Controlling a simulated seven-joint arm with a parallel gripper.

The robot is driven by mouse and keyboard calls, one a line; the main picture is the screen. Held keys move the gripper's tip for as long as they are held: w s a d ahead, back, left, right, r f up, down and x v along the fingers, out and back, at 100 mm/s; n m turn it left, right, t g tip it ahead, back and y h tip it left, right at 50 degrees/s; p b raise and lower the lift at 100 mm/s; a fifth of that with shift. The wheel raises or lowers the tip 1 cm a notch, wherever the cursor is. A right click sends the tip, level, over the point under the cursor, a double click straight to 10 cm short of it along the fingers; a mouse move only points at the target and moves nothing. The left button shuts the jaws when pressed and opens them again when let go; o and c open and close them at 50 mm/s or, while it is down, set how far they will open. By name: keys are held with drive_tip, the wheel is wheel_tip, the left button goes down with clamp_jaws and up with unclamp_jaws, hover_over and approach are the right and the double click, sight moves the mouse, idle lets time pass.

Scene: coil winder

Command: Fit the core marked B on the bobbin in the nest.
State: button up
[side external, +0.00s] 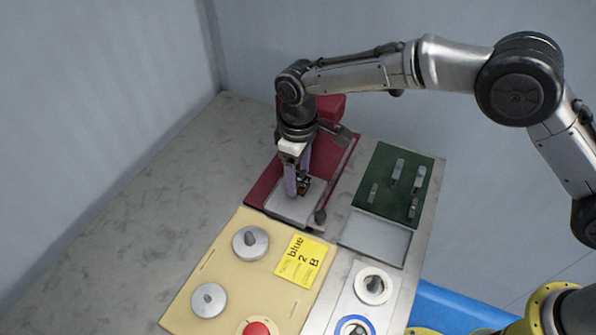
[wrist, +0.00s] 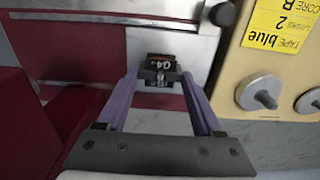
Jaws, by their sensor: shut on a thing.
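My gripper (side external: 297,190) points down over the pale plate of the winder, its purple fingers closed at the tips. In the wrist view my gripper (wrist: 160,78) is shut on a small grey piece (wrist: 160,83) that looks like a core; I cannot read a B on it. A small dark bobbin (wrist: 163,62) with an orange-brown marked face is right at the fingertips. It also shows as a dark and copper patch in the side view (side external: 304,183). The fingers partly hide the nest, and I cannot tell whether the grey piece touches the bobbin.
Several grey cores (side external: 398,168) stand on the green mat (side external: 380,207). An empty grey tray (side external: 375,238) lies in front of it. A yellow note (side external: 301,259) reads tape blue, layers 2, core B. Nearby are metal knobs (side external: 250,242), a red button (side external: 256,328), and white (side external: 373,285) and blue-ringed (side external: 355,320) rolls.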

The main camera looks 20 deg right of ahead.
drive_tip(key=o, duration=1.4)
drive_tip(key=shift+c, duration=0.2)
wheel_tip(320, 180, up, 14)
drive_tip(key=shift+f, duration=0.15)
